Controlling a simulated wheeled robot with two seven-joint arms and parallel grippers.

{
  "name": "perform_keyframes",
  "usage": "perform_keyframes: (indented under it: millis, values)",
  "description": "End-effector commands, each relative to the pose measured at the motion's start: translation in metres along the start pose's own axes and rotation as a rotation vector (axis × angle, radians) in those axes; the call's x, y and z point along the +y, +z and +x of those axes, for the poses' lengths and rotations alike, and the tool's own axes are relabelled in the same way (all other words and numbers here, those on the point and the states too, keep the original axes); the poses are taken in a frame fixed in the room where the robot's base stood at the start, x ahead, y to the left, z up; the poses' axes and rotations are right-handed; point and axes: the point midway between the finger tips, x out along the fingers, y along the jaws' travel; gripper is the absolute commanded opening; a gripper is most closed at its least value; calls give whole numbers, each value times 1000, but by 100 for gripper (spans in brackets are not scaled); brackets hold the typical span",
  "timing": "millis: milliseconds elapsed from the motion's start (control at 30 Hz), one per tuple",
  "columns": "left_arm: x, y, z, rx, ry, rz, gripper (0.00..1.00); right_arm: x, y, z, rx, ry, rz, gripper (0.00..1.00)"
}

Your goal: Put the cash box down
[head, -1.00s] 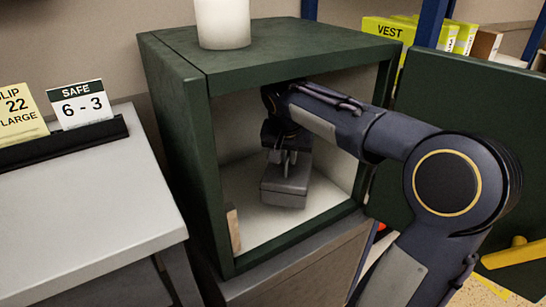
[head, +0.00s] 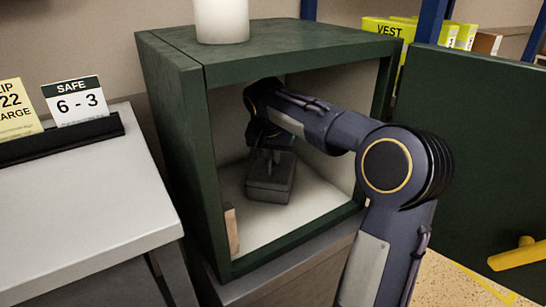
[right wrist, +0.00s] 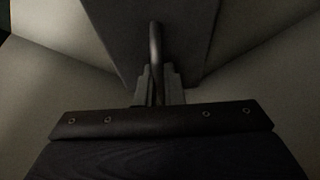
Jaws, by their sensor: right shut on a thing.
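The grey cash box (head: 270,185) is inside the open green safe (head: 212,170), low over its pale floor. I cannot tell whether its underside touches the floor. My right gripper (head: 268,156) reaches in through the front opening and is shut on the handle on top of the box. In the right wrist view the gripper's fingers (right wrist: 157,88) close around the upright handle (right wrist: 156,50), with the dark box lid (right wrist: 110,25) behind. The box looks about level. My left gripper is out of view.
The safe door (head: 470,150) stands open at the right, with a yellow handle (head: 515,255). A small wooden piece (head: 232,231) is at the safe's front left inside. A white cylinder (head: 221,20) stands on top. A grey desk (head: 85,205) with signs is at the left.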

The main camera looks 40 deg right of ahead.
Motion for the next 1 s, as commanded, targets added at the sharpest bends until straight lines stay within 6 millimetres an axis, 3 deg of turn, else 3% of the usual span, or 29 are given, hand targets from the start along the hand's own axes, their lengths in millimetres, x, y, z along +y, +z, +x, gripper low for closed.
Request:
perform_keyframes:
  millis: [167,200,333,667,867,1000]
  values:
    - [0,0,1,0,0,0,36,0,0,1,4,-3,1,0]
    - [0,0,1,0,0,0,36,0,1,1,0,0,0,13]
    - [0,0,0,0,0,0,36,0,1,1,0,0,0,29]
    - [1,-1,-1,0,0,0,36,0,-1,-2,0,0,0,29]
    - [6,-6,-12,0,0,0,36,-1,-2,-33,3,-3,-1,29]
    - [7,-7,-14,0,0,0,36,0,28,-46,1,-2,-6,29]
